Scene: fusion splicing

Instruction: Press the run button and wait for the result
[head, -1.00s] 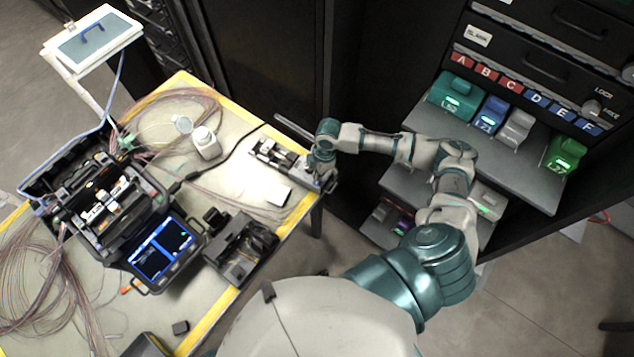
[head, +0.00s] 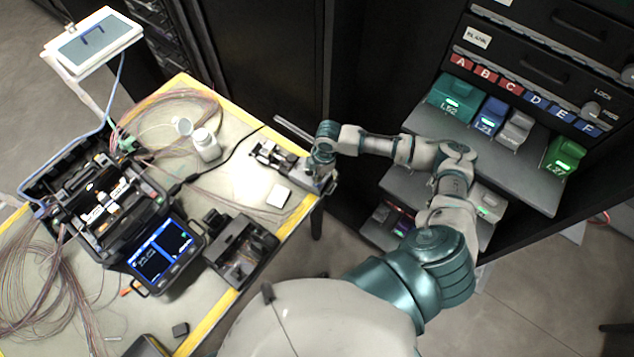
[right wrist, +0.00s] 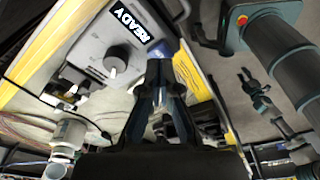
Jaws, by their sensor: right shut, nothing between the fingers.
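My right gripper (head: 318,180) is shut and empty at the right edge of the table, against a small grey device (head: 268,152). In the right wrist view, my right gripper (right wrist: 160,68) has its fingertips at the edge of the grey device (right wrist: 112,50), beside a small blue patch that they partly cover. I cannot tell whether they touch it. The device has a display (right wrist: 132,24) reading READY and a round knob (right wrist: 115,62). The fusion splicer (head: 90,190) stands open on the table with its blue screen (head: 160,255) lit. My left gripper is not in view.
A white bottle (head: 206,144), loose fibres (head: 40,285), a dark open box (head: 240,250) and a small pale square (head: 278,196) are on the yellow-edged table. A rack with coloured modules (head: 490,115) stands at the right. A tablet-like panel (head: 92,42) stands at the back left.

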